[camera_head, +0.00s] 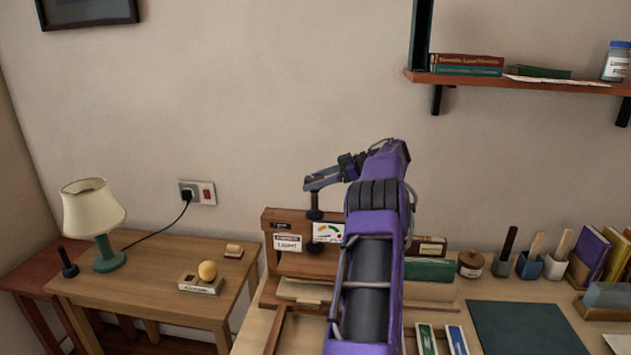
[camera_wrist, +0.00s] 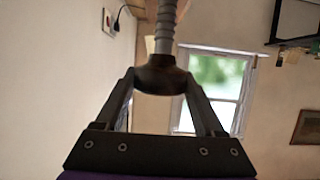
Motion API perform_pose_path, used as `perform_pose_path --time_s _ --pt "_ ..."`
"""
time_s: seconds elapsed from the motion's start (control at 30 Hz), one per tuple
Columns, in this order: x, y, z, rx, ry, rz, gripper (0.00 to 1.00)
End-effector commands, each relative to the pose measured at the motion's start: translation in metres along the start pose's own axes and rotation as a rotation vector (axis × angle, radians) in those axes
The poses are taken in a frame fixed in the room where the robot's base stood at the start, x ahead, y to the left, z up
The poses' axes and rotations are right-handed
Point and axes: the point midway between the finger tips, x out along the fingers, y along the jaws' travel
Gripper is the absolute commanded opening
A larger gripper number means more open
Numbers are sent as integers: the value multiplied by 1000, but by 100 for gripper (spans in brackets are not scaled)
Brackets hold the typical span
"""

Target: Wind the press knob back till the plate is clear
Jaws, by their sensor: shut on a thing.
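My gripper (camera_wrist: 160,88) is shut on the dark round press knob (camera_wrist: 158,70), with one finger on each side of it in the wrist view. A grey threaded screw (camera_wrist: 165,28) runs on beyond the knob. In the head view, my gripper (camera_head: 312,184) is at the wooden press (camera_head: 290,262), at the top of its dark upright screw; the jaws are small there. A pale flat board (camera_head: 300,291), perhaps the plate, lies low at the press front. My arm hides the right part of the press, and I cannot tell the gap at the plate.
A dark green mat (camera_head: 525,328), brush pots and books fill the right. A wall shelf (camera_head: 520,82) hangs above.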

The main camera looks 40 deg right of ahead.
Motion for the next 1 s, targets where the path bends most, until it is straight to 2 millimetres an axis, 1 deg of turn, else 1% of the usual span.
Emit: perform_pose_path --time_s 0.03,0.47,0.5,0.63,0.67,1.0 --pt "5 -2 11 16 -9 -18 15" --pt "6 -3 11 15 -9 -23 15" --pt "6 -3 11 15 -8 -23 74" --pt "5 -2 9 12 -7 -20 98" --pt "5 -2 8 11 -7 -19 99" --pt "3 -1 5 5 -5 -13 99"
